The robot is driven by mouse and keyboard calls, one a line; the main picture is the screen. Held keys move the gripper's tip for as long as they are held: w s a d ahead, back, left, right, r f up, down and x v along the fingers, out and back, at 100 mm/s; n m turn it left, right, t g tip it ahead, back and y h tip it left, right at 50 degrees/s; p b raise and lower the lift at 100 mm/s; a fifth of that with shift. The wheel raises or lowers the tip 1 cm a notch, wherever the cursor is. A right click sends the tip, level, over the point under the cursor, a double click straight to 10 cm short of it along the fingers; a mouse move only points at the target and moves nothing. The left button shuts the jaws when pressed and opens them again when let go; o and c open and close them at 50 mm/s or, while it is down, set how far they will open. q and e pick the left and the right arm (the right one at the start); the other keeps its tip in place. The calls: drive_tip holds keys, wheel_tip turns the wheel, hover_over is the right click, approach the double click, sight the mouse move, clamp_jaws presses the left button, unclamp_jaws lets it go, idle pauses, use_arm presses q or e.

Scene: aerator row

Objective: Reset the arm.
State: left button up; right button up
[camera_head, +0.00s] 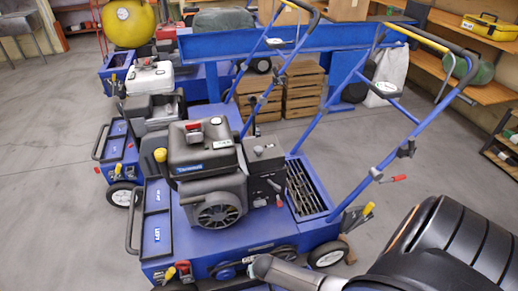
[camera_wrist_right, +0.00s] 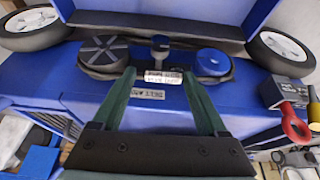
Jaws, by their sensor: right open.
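The nearest blue aerator (camera_head: 160,228) stands in the middle of the head view with a black engine (camera_head: 205,160) on top. On its near side, a black belt runs around pulleys (camera_head: 228,268). In the right wrist view, a grey spoked pulley (camera_wrist_right: 104,52) and a blue round pulley (camera_wrist_right: 211,62) show, with a dark knob (camera_wrist_right: 160,45) between them. My right gripper (camera_wrist_right: 159,74) is open, its green fingers pointing at the belt area. A small white label plate (camera_wrist_right: 163,77) shows between the fingertips; contact cannot be told. My left gripper is out of view.
A red-handled latch (camera_wrist_right: 292,122) sits at the machine's edge in the right wrist view. A second aerator (camera_head: 120,155) stands close behind. Wooden crates (camera_head: 303,85) stand at the back and shelves (camera_head: 470,50) at the right. The floor at the left is clear.

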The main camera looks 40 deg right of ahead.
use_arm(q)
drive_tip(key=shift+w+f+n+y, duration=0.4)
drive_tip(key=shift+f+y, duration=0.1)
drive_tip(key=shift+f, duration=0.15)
